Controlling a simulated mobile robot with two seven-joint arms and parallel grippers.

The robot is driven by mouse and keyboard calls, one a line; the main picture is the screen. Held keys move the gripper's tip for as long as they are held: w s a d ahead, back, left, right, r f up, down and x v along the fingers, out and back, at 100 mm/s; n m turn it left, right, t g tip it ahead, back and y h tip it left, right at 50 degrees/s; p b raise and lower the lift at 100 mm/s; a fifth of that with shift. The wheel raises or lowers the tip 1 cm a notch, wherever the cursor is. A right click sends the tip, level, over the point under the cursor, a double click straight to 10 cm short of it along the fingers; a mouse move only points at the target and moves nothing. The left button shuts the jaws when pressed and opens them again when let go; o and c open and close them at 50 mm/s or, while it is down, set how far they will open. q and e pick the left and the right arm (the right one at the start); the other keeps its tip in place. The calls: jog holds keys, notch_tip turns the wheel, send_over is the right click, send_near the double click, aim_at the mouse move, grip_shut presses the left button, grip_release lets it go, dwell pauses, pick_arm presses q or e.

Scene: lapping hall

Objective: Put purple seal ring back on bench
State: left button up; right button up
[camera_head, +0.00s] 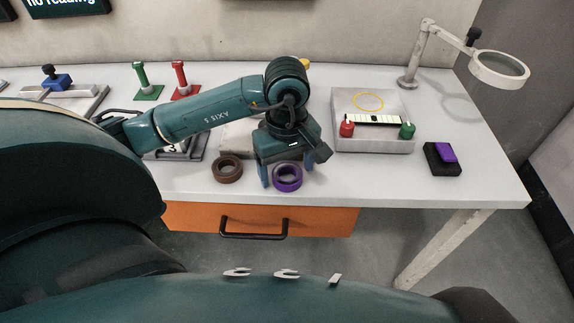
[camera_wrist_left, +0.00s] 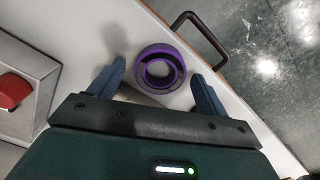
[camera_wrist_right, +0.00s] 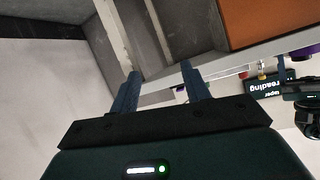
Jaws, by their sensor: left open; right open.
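The purple seal ring (camera_head: 288,177) lies flat on the bench (camera_head: 330,186) near its front edge, above the orange drawer. My left gripper (camera_head: 282,176) is over it, fingers pointing down, one at the ring's left and the other largely hidden. In the left wrist view the purple seal ring (camera_wrist_left: 159,69) lies between the two open fingers (camera_wrist_left: 160,85), with a gap to each. My right gripper (camera_wrist_right: 163,88) is open and empty; it shows only in the right wrist view, pointing toward the bench's underside and the orange drawer.
A brown ring (camera_head: 228,169) lies just left of the purple one. A grey tray (camera_head: 374,146) with red and green knobs, a dark block with a purple top (camera_head: 443,157) and a magnifier lamp (camera_head: 499,67) stand to the right. The orange drawer (camera_head: 316,220) has a protruding black handle (camera_head: 254,236).

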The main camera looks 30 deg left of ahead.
pick_arm(q)
notch_tip(320, 180, up, 12)
jog(key=p, duration=0.1)
jog(key=shift+r, duration=0.1)
dwell(0.5)
